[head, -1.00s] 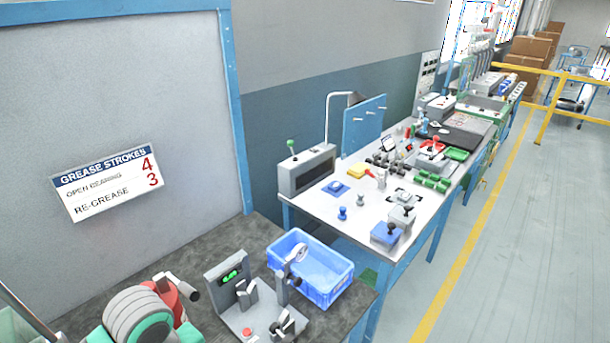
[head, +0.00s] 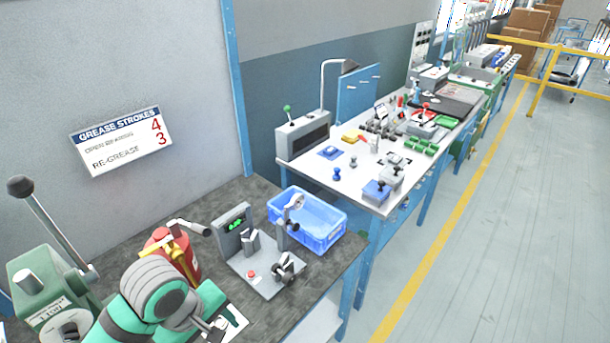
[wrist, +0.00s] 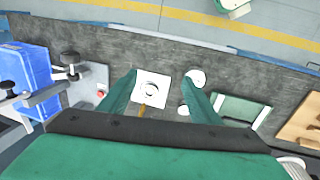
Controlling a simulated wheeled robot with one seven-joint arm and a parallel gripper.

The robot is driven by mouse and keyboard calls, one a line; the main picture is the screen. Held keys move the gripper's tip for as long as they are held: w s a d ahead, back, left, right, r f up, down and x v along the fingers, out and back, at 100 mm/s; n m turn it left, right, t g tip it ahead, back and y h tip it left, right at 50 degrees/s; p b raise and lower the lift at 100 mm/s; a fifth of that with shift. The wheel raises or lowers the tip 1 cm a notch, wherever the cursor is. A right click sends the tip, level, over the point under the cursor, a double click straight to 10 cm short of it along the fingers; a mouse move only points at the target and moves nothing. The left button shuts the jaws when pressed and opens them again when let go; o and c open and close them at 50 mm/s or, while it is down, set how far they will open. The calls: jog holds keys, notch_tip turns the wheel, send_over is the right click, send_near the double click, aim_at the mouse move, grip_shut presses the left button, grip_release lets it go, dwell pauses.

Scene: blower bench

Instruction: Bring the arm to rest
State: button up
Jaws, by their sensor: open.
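My arm, green with grey ribbed sections, shows at the lower left of the head view, above the front of the dark bench (head: 325,270). My gripper (wrist: 159,78) shows in the wrist view with its two green fingers well apart. Nothing is held between them. Below the fingers on the bench lies a white card (wrist: 152,88) with a ring mark. Two small white round things (wrist: 195,77) lie by the right finger. In the head view my fingers are hard to make out.
A grey fixture (head: 262,275) with a red button and a blue bin (head: 322,240) stand right of my arm. A white-topped bench (head: 310,180) is farther off.

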jog(key=w+d+r+t+h, duration=0.35)
jog(key=w+d+t, duration=0.2)
jog(key=d, duration=0.35)
jog(key=w+d+r+m+t+h, duration=0.1)
jog(key=w+d+r+t+h, duration=0.1)
jog(key=w+d+r+t, duration=0.5)
jog(key=w+d+r+t+h, duration=0.15)
jog(key=w+d, duration=0.35)
jog(key=d, duration=0.5)
jog(key=s+a+f+n+t+y, duration=0.15)
jog(key=s+f+y, duration=0.65)
jog(key=s+f, duration=0.9)
jog(key=s+a+f+m+g, duration=0.1)
jog(key=s+m, duration=0.4)
jog(key=s, duration=0.5)
jog(key=s+a+f+m+g, duration=0.1)
jog(key=s+a+f+m, duration=0.3)
jog(key=s, duration=0.7)
jog(key=shift+a+m, duration=0.15)
jog(key=shift+m, duration=0.7)
